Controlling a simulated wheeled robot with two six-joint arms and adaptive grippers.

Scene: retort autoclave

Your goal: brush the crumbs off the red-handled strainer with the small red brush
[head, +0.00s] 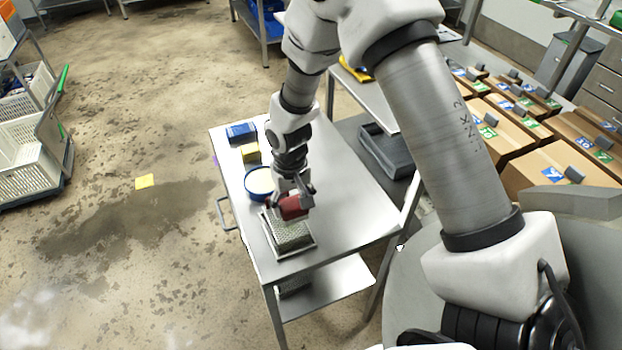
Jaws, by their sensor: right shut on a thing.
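My right gripper (292,193) is shut on a red thing (291,207), which looks like the small red brush; the fingers hide part of it. It is held right over the far end of a grey, mesh-like rectangular piece (290,234) in a shallow light tray (308,250) on the steel cart (345,205). This piece may be the strainer; I cannot make out a red handle on it. Whether the brush touches the mesh is unclear. Crumbs are too small to tell. My left gripper is not in view.
On the cart, a blue-rimmed round bowl (259,181), a yellow block (250,153) and a blue box (241,132) stand behind the tray. The cart's right side is clear. Cardboard boxes (560,166) stand at the right. A white crate (25,160) stands at the left.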

